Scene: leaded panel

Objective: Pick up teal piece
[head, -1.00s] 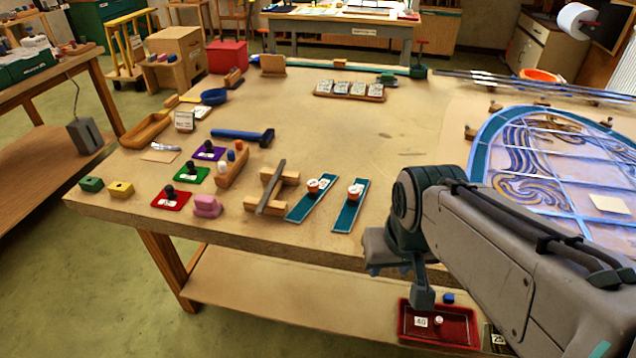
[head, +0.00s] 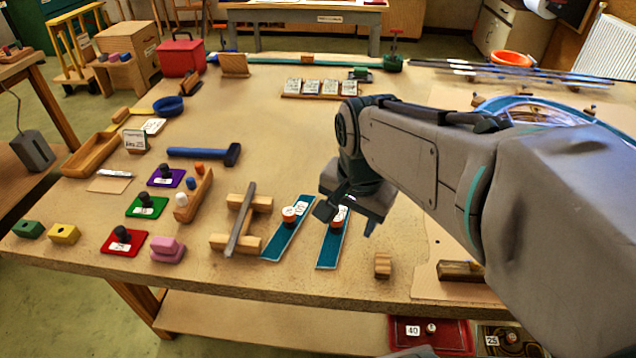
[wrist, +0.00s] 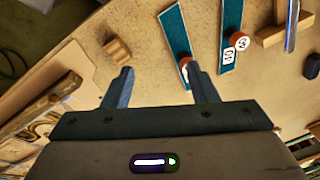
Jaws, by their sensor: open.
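Two narrow teal strips lie side by side on the table, a left one (head: 283,242) and a right one (head: 331,252). Each carries a small orange pot with a white top, the left pot (head: 289,214) and the right pot, which is partly hidden by my gripper. My gripper (head: 347,220) is open and empty above the right strip. In the wrist view, that strip (wrist: 176,32) runs down toward my right finger, which covers part of its pot. The other strip (wrist: 231,18) lies further right, with a white number tag beside its pot (wrist: 239,41).
A wooden block (head: 383,265) sits right of the strips, near the front edge. A wooden stand with a metal bar (head: 240,222) is to the left. Red, green and purple squares with black knobs lie further left. A red tray (head: 452,335) is below the front edge.

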